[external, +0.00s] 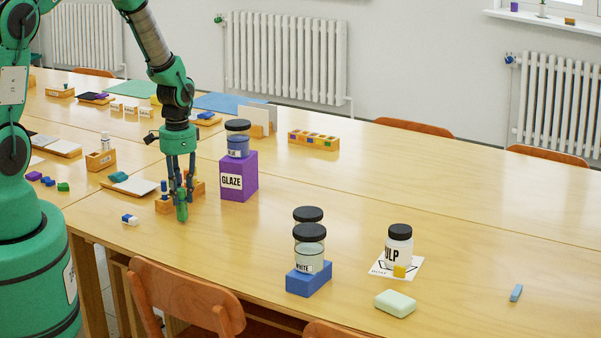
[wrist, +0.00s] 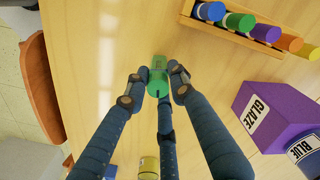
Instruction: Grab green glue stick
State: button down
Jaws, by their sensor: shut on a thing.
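A green glue stick (wrist: 158,66) sits between the dark fingertips of my gripper (wrist: 156,85) in the wrist view. In the external view the green stick (external: 182,207) hangs upright below my gripper (external: 181,190), which is shut on it. Its lower end is at or just above the table; I cannot tell if it touches. The fingers hide part of it. A wooden rack (external: 163,207) stands right behind the gripper. In the wrist view it holds several coloured sticks, among them another green one (wrist: 238,22).
A purple GLAZE block (external: 238,182) with a jar on it stands just right of the gripper. A blue-and-white eraser (external: 130,219) lies to the left. A blue block (external: 309,281) with jars is at front right. A chair (external: 185,300) stands at the front edge. Table between is clear.

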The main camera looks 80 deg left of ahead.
jog(key=shift+r, duration=0.55)
jog(key=shift+s+d+r+p, duration=0.1)
jog(key=shift+r+p, duration=0.1)
jog(key=shift+r, duration=0.3)
jog(key=shift+s+d+r+p, duration=0.1)
jog(key=shift+r+p, duration=0.1)
jog(key=shift+r, duration=0.25)
jog(key=s+d+r+p, duration=0.1)
jog(key=s+d, duration=0.9)
jog(key=s, duration=0.1)
jog(key=shift+s+p, duration=0.35)
jog(key=shift+p, duration=0.05)
